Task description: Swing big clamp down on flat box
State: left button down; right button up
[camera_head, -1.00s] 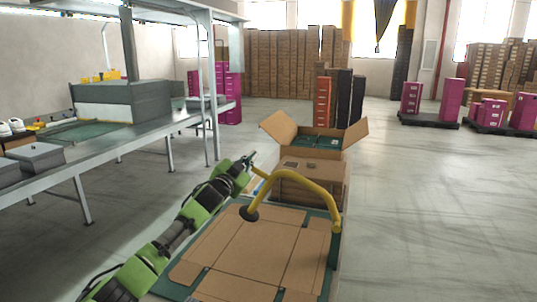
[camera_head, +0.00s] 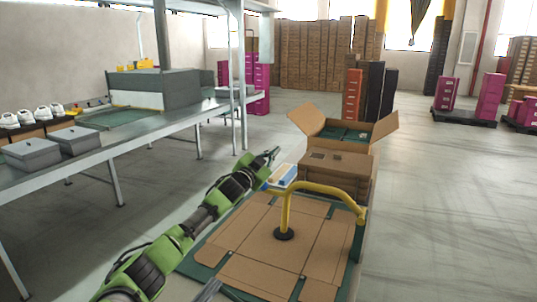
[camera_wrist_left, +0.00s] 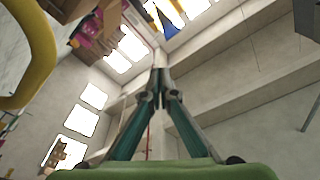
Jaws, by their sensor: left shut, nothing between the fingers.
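The big clamp (camera_head: 318,188) is a yellow bent bar mounted at the right edge of the green-edged work surface. It arches left, and its upright leg ends in a round black foot (camera_head: 284,234). The foot appears to rest on the middle of the flat box (camera_head: 262,264), an unfolded brown cardboard sheet. My left gripper (camera_head: 274,154) is shut and empty, beyond and left of the clamp, apart from it. In the left wrist view its fingertips (camera_wrist_left: 160,73) meet, and the yellow bar (camera_wrist_left: 32,60) curves at the left. My right gripper is not in view.
A closed carton (camera_head: 334,166) and an open carton (camera_head: 350,134) stand behind the flat box. A small blue and white item (camera_head: 283,176) lies near my left gripper. A metal workbench (camera_head: 100,145) runs along the left. Open floor (camera_head: 440,220) lies right.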

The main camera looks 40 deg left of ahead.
pick_arm(q)
notch_tip(320, 180, up, 4)
jog(key=r+p, duration=0.1)
jog(key=p, duration=0.3)
jog(key=f+b+v, duration=0.2)
jog(key=b+v, duration=0.2)
jog(key=v, duration=0.5)
jog(key=shift+d, duration=0.4)
